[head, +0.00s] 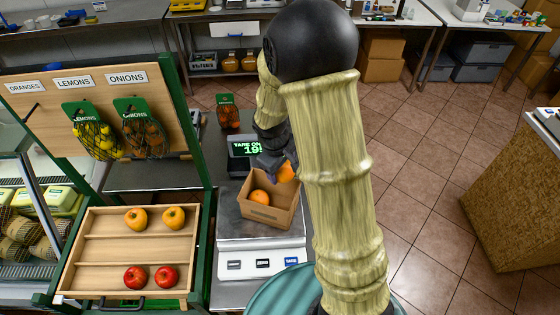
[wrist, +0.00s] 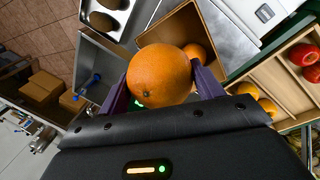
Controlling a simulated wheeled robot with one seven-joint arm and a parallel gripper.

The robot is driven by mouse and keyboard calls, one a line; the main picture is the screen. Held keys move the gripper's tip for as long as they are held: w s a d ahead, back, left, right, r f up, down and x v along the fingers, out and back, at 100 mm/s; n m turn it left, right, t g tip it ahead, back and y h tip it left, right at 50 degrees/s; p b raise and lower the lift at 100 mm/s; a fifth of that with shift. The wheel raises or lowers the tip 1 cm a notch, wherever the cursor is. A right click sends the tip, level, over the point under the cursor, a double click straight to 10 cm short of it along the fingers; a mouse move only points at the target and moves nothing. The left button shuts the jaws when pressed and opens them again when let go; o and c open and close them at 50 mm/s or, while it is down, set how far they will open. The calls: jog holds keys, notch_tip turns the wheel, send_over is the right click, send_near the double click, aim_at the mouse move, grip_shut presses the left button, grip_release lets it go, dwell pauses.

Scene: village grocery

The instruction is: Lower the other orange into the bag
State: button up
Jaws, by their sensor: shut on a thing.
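A brown, box-like open bag (head: 256,212) stands on the scale; its open top also shows in the wrist view (wrist: 165,21). One orange (head: 259,197) lies inside it, partly visible in the wrist view (wrist: 195,52). My gripper (head: 277,166) is shut on the other orange (head: 286,173). In the wrist view this orange (wrist: 158,75) sits between the two purple fingers and covers part of the bag's opening. In the head view it appears at the bag's back right rim; its exact height above the bag is hard to tell.
The scale (head: 235,228) has a lit display (head: 246,148) behind the bag. A wooden tray (head: 95,250) at left holds yellow-orange and red produce. Net bags (head: 97,135) hang on the rack. A netted orange bag (head: 228,113) stands behind the scale.

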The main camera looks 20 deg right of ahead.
jog(key=shift+s+r, duration=0.1)
jog(key=shift+s, duration=0.05)
jog(key=shift+f, duration=0.35)
jog(key=s+a+b+x, duration=0.1)
jog(key=b+x, duration=0.7)
jog(key=x, duration=0.1)
jog(key=shift+a+f+b, duration=0.3)
jog(key=shift+f+b, duration=0.05)
jog(key=shift+f, duration=0.2)
jog(key=o, duration=1.1)
jog(key=shift+o, duration=0.3)
